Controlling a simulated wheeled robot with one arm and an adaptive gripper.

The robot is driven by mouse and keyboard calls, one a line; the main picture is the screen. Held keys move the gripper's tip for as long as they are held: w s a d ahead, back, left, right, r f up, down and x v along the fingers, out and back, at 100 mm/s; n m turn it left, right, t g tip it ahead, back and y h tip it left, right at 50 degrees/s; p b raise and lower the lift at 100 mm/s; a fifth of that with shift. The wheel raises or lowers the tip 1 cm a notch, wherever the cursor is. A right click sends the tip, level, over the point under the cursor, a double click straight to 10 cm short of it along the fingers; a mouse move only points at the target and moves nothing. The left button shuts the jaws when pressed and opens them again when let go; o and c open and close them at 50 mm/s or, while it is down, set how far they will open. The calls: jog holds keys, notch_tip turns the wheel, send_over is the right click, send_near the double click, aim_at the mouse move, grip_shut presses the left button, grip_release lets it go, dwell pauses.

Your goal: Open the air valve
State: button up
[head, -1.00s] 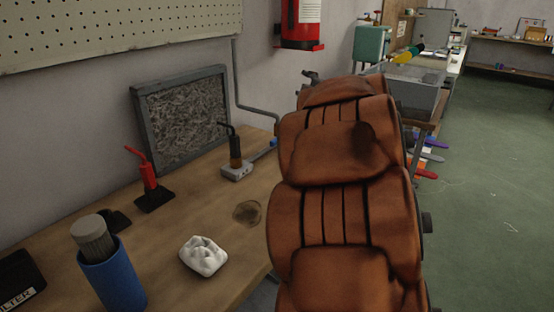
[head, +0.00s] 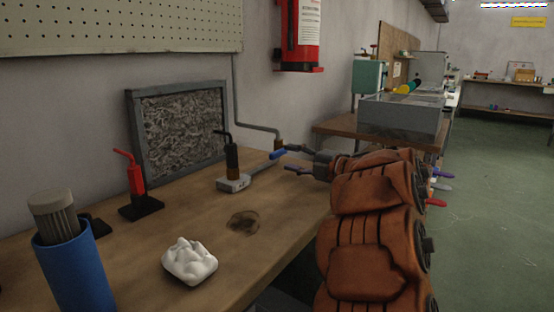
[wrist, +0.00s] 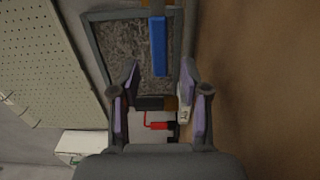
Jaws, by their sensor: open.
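The air valve has a blue lever (head: 278,154) on a brass fitting (head: 278,144), at the lower end of a grey pipe by the far edge of the workbench. In the wrist view the blue lever (wrist: 159,45) points down the picture, its free end between the lines of my two fingertips. My gripper (head: 294,158) is open and empty, just right of the lever in the head view. It also shows in the wrist view (wrist: 160,72), one finger on each side of the lever's end. I cannot tell the depth gap; no contact is visible.
A red extinguisher (head: 299,35) hangs above. Floor at right is clear.

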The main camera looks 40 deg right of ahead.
aim_at(279, 154)
jog(key=shift+b+x, duration=0.65)
jog(key=shift+x, duration=2.1)
grip_shut()
